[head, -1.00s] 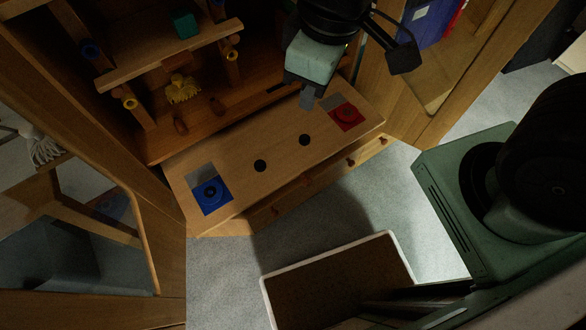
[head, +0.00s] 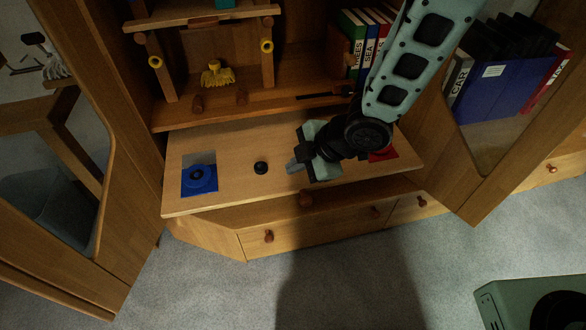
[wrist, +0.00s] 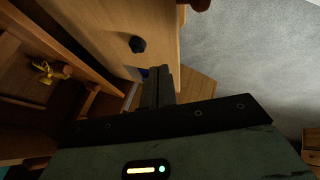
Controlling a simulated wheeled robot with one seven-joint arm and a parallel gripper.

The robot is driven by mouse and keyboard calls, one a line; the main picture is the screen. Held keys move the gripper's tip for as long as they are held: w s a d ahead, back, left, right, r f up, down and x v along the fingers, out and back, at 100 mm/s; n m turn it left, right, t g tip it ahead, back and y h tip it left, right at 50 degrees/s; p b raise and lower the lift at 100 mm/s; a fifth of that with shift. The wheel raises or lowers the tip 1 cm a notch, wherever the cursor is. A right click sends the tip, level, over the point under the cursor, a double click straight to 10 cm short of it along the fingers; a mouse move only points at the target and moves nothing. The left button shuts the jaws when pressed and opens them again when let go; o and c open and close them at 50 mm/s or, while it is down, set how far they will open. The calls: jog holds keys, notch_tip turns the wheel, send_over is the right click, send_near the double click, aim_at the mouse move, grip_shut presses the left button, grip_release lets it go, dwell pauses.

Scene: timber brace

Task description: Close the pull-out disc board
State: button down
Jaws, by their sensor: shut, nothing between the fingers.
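The pull-out disc board (head: 230,200) is a pale wooden panel that sticks out from the cabinet, above the drawers. A blue disc (head: 199,177) on a blue square lies at its left end. A red patch (head: 384,154) at its right end is partly hidden by my arm. A black knob (head: 261,168) stands near the middle. My gripper (head: 291,167) is shut and empty over the middle of the board, pointing left. I cannot tell whether it touches the board. In the wrist view the closed fingers (wrist: 158,86) show beside the board (wrist: 110,22) and a dark knob (wrist: 137,44).
Drawers with round knobs (head: 268,236) lie under the board. A shelf with a yellow figure (head: 217,75) and binders (head: 362,38) stands behind it. Open doors flank the cabinet at left (head: 128,190) and right (head: 520,150).

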aim_at(262, 170)
jog(key=b+x, duration=0.2)
jog(key=x, duration=0.6)
jog(key=shift+w+a+f, duration=0.15)
jog(key=shift+a+f, duration=0.05)
jog(key=shift+f, duration=0.15)
jog(key=shift+w+a+r, duration=0.15)
jog(key=shift+w+a, duration=0.1)
jog(key=shift+w, duration=0.3)
jog(key=shift+w+a+r, duration=0.15)
jog(key=shift+w+a, duration=0.1)
jog(key=shift+w, duration=0.35)
jog(key=shift+w+a, duration=0.3)
jog(key=shift+w, duration=0.25)
jog(key=shift+p, duration=0.3)
